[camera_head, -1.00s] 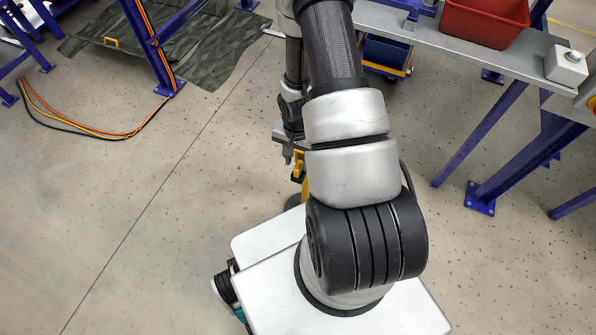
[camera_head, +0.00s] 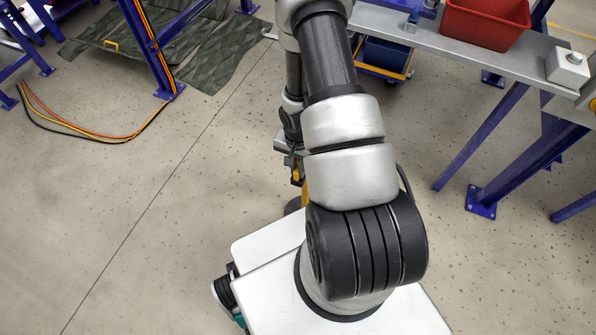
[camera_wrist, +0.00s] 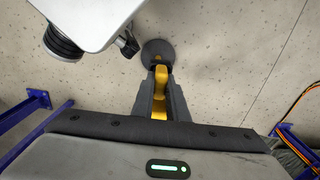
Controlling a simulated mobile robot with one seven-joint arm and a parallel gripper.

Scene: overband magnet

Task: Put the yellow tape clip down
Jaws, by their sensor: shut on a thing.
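The yellow tape clip (camera_wrist: 161,78) is between the two dark fingers of my gripper (camera_wrist: 160,74) in the wrist view. The gripper is shut on it, and the fingers cover its sides. In the head view only a small yellow piece of the clip (camera_head: 296,174) shows beside my gripper (camera_head: 293,163), left of my arm. The clip is held above the floor; its exact height is hard to tell.
A dark round base (camera_wrist: 158,48) with a yellow part lies beyond the fingertips. Bare floor (camera_head: 200,190) is open on the left. A grey bench (camera_head: 460,48) with a red bin (camera_head: 484,22) and a white button box (camera_head: 567,66) stands right. Cables (camera_head: 90,135) lie far left.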

